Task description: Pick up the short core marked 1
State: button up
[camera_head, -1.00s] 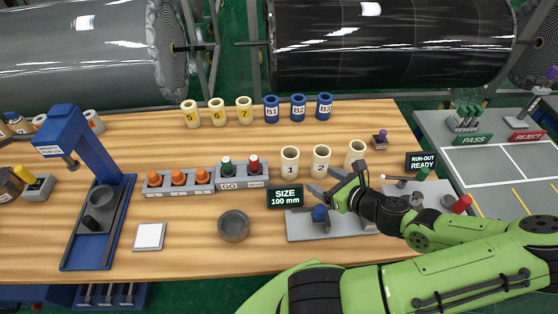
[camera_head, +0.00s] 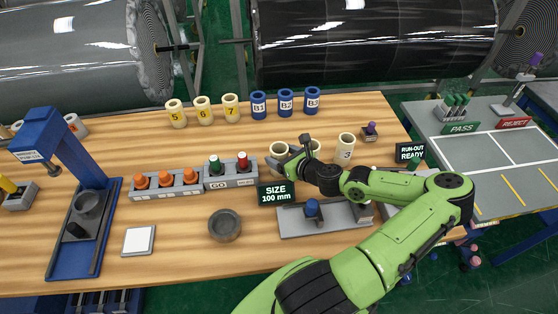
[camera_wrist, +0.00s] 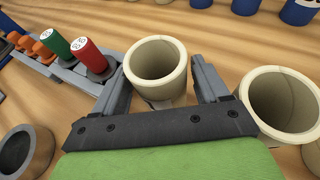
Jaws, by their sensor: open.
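The short core marked 1 (camera_head: 277,148) is a cream, hollow tube standing upright on the wooden bench, leftmost of three. Its number is hidden now. In the wrist view the core (camera_wrist: 155,62) stands between my two fingers, with its open top facing the camera. My gripper (camera_head: 288,158) is open around it, one finger on each side. I see a small gap at the right finger; contact on the left is unclear. The neighbouring cream core (camera_wrist: 282,100) stands just right of the right finger. Core 3 (camera_head: 346,147) stands further right.
The GO rack (camera_head: 232,181) with green and red plugs is close left of the core. The SIZE 100 mm sign (camera_head: 276,194) stands in front. Blue cores (camera_head: 285,102) and yellow-marked cores (camera_head: 203,109) line the back. Bench left of the grey bowl (camera_head: 225,225) is partly clear.

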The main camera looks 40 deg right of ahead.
jog(key=shift+s, duration=0.15)
jog(key=shift+c, duration=0.4)
jog(key=c, duration=0.8)
jog(key=shift+r, duration=0.1)
